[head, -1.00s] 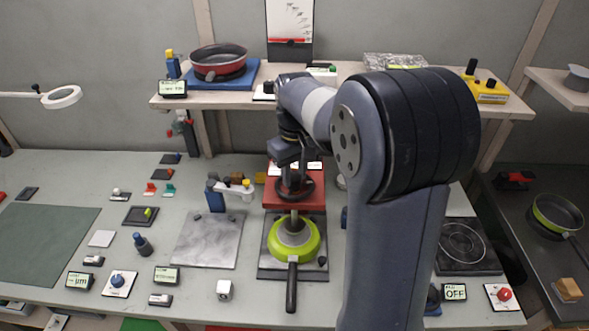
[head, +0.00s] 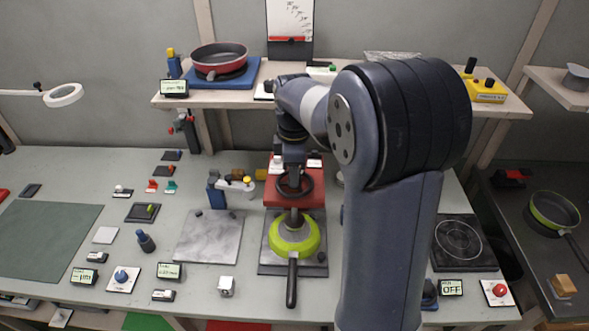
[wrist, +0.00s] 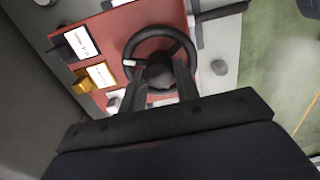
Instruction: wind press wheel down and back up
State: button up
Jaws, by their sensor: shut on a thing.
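The press has a red top plate (head: 281,197) and a black handwheel (head: 310,186) above it. A lime-green pan (head: 292,237) lies upright on the press's grey base (head: 274,268), under the press's ram, its black handle toward the front. My gripper (head: 294,172) points down at the wheel from behind and above. In the wrist view the black wheel (wrist: 133,44) shows as a full ring with spokes, and my gripper's two fingers (wrist: 160,84) reach to its near side, shut on it. The exact contact at the fingertips is dark and partly hidden.
A small blue post with a white arm (head: 216,195) stands left of the press by a grey metal plate (head: 209,240). A shelf (head: 350,104) with a red pan (head: 219,57) runs behind. A hotplate (head: 459,243) lies right, beyond my arm.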

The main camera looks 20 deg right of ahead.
jog(key=shift+n, duration=2)
jog(key=o, duration=1)
notch_tip(320, 180, up, 11)
jog(key=shift+f+b, duration=0.1)
jog(key=shift+b, duration=0.3)
jog(key=shift+f, duration=0.1)
notch_tip(320, 180, down, 11)
jog(key=shift+r+p, duration=0.1)
jog(key=shift+p, duration=0.5)
